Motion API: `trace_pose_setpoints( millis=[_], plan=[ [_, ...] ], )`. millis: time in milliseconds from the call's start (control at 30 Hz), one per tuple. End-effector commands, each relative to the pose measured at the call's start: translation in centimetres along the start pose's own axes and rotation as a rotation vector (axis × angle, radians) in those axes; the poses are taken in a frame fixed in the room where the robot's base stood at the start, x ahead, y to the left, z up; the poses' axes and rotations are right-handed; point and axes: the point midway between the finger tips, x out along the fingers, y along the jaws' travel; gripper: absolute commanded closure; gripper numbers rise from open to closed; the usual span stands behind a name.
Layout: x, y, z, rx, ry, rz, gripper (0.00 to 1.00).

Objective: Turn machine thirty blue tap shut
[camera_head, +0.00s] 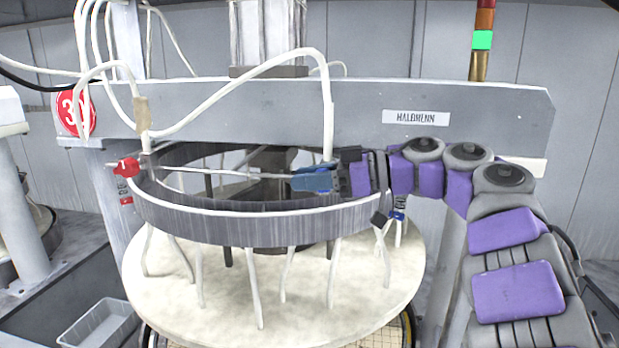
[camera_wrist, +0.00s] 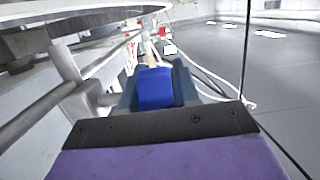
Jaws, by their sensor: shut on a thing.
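The blue tap (camera_wrist: 155,88) sits between the dark jaws of my gripper (camera_wrist: 152,92) in the wrist view. My gripper (camera_head: 316,179) shows in the head view at the right end of a thin horizontal pipe, above the ring's rim, reaching in from the right. It is shut on the blue tap, whose handle is largely hidden there. I cannot tell how far the tap is turned. A red round sign (camera_head: 76,113) at the left of the grey beam starts with a 3; a hose covers the rest.
A red tap (camera_head: 126,167) is at the pipe's left end. White hoses (camera_head: 327,110) arch over the ring (camera_head: 230,225), close to my gripper. The pale round platen (camera_head: 215,295) lies below. A grey beam (camera_head: 270,108) spans behind. A plastic bin (camera_head: 97,322) stands lower left.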

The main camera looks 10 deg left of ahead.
Motion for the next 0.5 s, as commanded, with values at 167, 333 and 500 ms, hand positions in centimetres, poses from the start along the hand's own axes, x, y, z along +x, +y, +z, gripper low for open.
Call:
trace_pose_setpoints(
  millis=[167, 333, 500],
  plan=[
    [-0.15, 0.07, -0.22, -0.002, 0.005, 0.005, 1.00],
    [-0.12, 0.05, -0.20, -0.001, 0.004, 0.004, 0.58],
    [-0.08, -0.17, -0.21, -0.002, 0.003, 0.002, 0.49]
  ],
)
